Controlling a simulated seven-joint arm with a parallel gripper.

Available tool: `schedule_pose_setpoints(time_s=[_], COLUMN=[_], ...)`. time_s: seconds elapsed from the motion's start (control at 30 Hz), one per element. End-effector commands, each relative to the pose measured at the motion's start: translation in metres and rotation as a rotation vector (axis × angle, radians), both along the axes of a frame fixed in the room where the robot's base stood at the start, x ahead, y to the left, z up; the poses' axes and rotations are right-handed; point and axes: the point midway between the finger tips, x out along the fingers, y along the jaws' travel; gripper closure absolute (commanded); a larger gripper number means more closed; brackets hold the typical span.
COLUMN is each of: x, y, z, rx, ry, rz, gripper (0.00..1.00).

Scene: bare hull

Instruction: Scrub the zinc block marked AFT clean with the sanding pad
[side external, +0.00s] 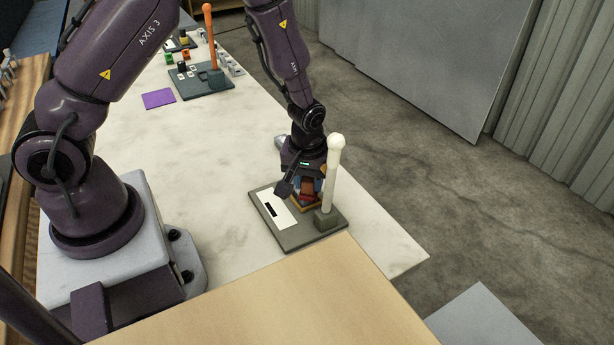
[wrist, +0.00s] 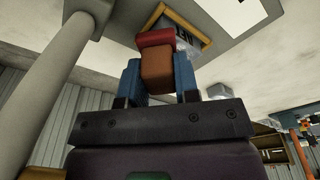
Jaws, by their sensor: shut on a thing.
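My gripper (side external: 308,188) is shut on the sanding pad (wrist: 157,70), a brown block with a red part at its far end. Blue fingers stand on both sides of the pad in the wrist view. Just past the pad is a grey block (wrist: 190,40) in a yellow frame (wrist: 160,14), with partly hidden dark lettering that I cannot read as AFT. In the side external view the pad sits low over the yellow frame (side external: 307,208), on a dark grey plate (side external: 295,241). I cannot tell whether pad and block touch.
A white post with a round knob (side external: 335,150) stands on the plate close to my gripper. A white card with a black bar (side external: 264,200) lies on its left. Farther back are an orange post (side external: 209,30) on another plate and a purple square (side external: 158,98).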

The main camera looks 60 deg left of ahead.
Motion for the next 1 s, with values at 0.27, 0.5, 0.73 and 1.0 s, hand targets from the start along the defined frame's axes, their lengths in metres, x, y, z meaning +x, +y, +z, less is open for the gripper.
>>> schedule_pose_setpoints(time_s=[0.27,0.5,0.73,1.0], x=[-0.006,-0.005,-0.004,-0.003], y=[-0.007,0.013,0.022,0.046], z=[-0.001,0.0,0.001,-0.001], rx=[-0.018,-0.017,-0.015,-0.014], ry=[0.024,0.023,0.016,0.013], rz=[-0.045,-0.042,-0.037,-0.032], gripper=[0.9,0.9,0.9,0.9])
